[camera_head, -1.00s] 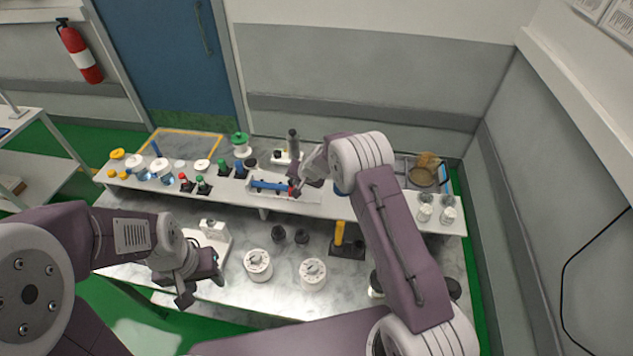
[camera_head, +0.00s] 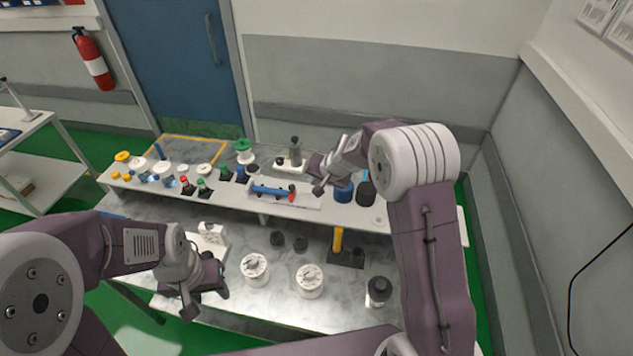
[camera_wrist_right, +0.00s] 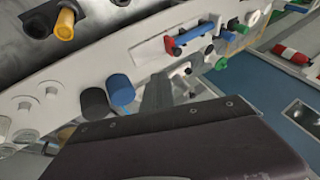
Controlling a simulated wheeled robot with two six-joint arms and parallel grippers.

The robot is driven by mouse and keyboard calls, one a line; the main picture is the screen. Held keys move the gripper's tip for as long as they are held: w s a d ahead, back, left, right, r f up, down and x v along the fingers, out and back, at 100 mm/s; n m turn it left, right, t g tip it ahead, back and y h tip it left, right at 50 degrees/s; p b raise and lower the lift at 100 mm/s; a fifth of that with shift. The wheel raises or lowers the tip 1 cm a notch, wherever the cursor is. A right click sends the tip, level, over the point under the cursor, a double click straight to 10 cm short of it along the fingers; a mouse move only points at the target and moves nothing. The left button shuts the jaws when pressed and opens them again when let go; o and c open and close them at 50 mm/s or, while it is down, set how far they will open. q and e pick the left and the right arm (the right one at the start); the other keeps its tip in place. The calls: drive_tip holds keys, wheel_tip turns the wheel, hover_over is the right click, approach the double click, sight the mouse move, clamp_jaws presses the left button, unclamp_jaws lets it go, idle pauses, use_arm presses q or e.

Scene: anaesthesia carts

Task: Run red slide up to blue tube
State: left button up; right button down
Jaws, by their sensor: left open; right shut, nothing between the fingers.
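The blue tube (camera_head: 268,190) lies along a white holder (camera_head: 312,202) on the raised white shelf. The red slide (camera_head: 292,194) is at the tube's right end in the head view; I cannot tell whether they touch. In the wrist view the blue tube (camera_wrist_right: 195,33) and red slide (camera_wrist_right: 169,45) also show, close together. My right gripper (camera_head: 319,188) is shut and empty, to the right of the red slide and apart from it. My left gripper (camera_head: 207,297) is open and empty over the front of the lower bench.
Blue (camera_head: 343,191) and black (camera_head: 366,192) cylinders stand right of the holder. A grey upright post (camera_head: 295,152) stands behind it. Several small coloured parts crowd the shelf's left side. White round jars (camera_head: 254,269) and a yellow post (camera_head: 338,240) stand on the lower bench.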

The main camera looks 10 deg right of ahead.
drive_tip(key=s+a+f+m+g+y, duration=0.25)
drive_tip(key=s+a+m+y, duration=0.2)
drive_tip(key=s+a, duration=0.25)
drive_tip(key=m+t+y+b, duration=0.3)
drive_tip(key=m+t+b, duration=0.5)
drive_tip(key=m+b, duration=0.85)
approach(294, 188)
drive_tip(key=shift+m+y, duration=0.25)
drive_tip(key=shift+m, duration=0.45)
drive_tip(key=p+x, duration=0.4)
drive_tip(key=x, duration=0.1)
drive_tip(key=shift+w+f, duration=0.15)
drive_tip(key=shift+w, duration=0.05)
drive_tip(key=shift+w+a+f, duration=0.2)
drive_tip(key=shift+w+a, duration=0.15)
drive_tip(key=shift+w, duration=0.15)
drive_tip(key=shift+w+a, duration=0.1)
